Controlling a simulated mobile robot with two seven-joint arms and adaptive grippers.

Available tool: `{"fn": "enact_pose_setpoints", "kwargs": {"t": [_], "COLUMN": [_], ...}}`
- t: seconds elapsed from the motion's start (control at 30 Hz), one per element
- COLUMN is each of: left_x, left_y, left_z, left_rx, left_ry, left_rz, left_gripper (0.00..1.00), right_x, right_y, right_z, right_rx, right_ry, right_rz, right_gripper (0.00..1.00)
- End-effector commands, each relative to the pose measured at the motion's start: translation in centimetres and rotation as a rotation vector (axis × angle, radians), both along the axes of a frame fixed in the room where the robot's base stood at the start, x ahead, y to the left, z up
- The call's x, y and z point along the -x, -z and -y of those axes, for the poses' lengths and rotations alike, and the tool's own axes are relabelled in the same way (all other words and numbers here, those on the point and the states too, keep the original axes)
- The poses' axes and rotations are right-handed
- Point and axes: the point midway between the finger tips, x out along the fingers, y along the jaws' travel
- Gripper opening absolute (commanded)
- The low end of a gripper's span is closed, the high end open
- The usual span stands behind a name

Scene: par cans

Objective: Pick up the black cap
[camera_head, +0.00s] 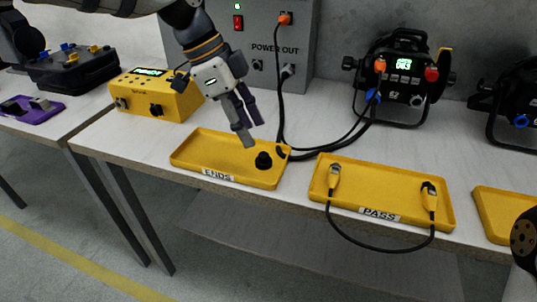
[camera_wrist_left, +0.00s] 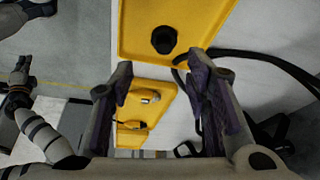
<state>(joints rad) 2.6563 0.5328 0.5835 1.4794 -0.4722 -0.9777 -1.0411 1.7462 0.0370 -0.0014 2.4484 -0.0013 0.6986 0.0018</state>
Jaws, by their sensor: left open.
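The black cap (camera_head: 263,160) stands in the right part of the yellow tray labelled ENDS (camera_head: 212,150). In the left wrist view the cap (camera_wrist_left: 164,40) sits in the tray (camera_wrist_left: 140,38), beyond the fingertips and between their lines. My left gripper (camera_head: 247,127) is open and empty, above the tray and a little to the upper left of the cap. It also shows in the left wrist view (camera_wrist_left: 160,75), with its two fingers apart. My right gripper is not clearly seen; only a dark arm part shows at the lower right edge.
A yellow tray labelled PASS (camera_head: 390,183) holds a cable with two connectors. Black cables (camera_head: 300,153) run close to the right edge of the ENDS tray. A yellow box (camera_head: 157,93) and a grey power box (camera_head: 270,50) stand behind. A black par can (camera_head: 402,75) stands at the back.

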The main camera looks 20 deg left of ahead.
Motion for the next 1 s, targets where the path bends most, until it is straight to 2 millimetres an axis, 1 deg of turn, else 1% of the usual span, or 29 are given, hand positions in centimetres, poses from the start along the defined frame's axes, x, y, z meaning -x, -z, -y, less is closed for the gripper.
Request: {"fn": "enact_pose_setpoints", "kwargs": {"t": [0.03,0.17,0.3,0.4,0.63,0.67,0.7,0.77,1.0], "left_x": [-0.1,-0.3,-0.7,-0.9,-0.9,-0.9,-0.9,-0.9,-0.9], "left_y": [0.8,2.3,5.0,6.2,6.3,6.3,6.3,6.3,6.3], "left_z": [0.3,0.9,1.8,2.3,2.4,2.4,2.4,2.4,2.4], "left_rx": [0.0,0.001,0.0,0.0,0.0,0.0,0.0,0.0,0.0], "left_ry": [0.0,-0.001,-0.001,-0.001,-0.003,-0.003,-0.003,-0.003,-0.003], "left_rz": [-0.003,-0.003,-0.006,-0.003,0.001,0.001,0.001,0.001,0.0], "left_gripper": [0.44,0.44,0.44,0.44,0.44,0.39,0.3,0.17,0.17], "right_x": [0.1,0.1,0.3,0.3,0.3,0.3,0.3,0.3,0.3], "right_y": [0.1,0.2,0.4,0.5,0.4,0.4,0.4,0.4,0.4], "right_z": [0.0,0.0,0.0,0.0,0.0,0.0,0.0,0.0,0.0], "right_rx": [0.0,0.0,0.001,0.0,0.0,0.0,0.0,0.0,0.0], "right_ry": [0.0,0.0,0.0,-0.001,-0.001,-0.001,-0.001,-0.001,-0.001], "right_rz": [-0.003,-0.005,-0.01,-0.012,-0.011,-0.011,-0.011,-0.011,-0.011], "right_gripper": [0.0,0.0,0.0,0.0,0.0,0.0,0.0,0.0,0.0]}}
